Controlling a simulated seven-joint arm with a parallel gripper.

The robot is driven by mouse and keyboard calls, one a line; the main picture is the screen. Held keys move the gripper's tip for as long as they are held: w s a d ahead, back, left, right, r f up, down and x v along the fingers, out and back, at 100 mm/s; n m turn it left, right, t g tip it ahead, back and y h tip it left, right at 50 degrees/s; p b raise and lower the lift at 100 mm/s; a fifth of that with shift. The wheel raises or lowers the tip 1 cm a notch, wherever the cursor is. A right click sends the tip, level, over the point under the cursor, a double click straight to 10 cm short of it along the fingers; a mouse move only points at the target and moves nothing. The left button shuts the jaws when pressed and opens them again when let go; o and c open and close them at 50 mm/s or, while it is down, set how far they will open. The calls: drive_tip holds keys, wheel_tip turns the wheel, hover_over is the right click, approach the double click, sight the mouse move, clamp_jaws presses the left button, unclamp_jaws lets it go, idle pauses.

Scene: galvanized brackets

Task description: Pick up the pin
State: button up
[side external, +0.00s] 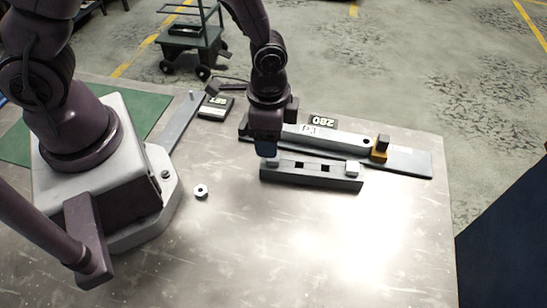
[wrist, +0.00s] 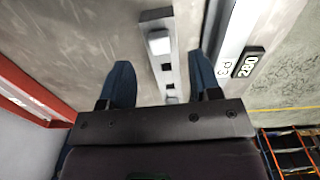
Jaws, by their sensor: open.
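A dark slotted rack (side external: 310,178) lies on the metal table under my gripper (side external: 268,152). A pale square-topped piece (side external: 352,168) sits at its right end, and it also shows in the wrist view (wrist: 159,44). Another pale piece (wrist: 171,99) shows near the rack's other end, partly hidden by my gripper's body. Dark square openings lie between them. I cannot tell for sure which piece is the pin. In the wrist view my gripper (wrist: 163,75) is open, its two blue fingers apart on either side of the rack, with nothing held between them.
A nut (side external: 201,191) and another display (side external: 216,107) are to the left. The table's front is clear.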

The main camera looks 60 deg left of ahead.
sight(275, 161)
drive_tip(key=shift+d+f, duration=0.1)
drive_tip(key=shift+f, duration=2.65)
drive_tip(key=shift+c, duration=0.2)
drive_tip(key=c, duration=1)
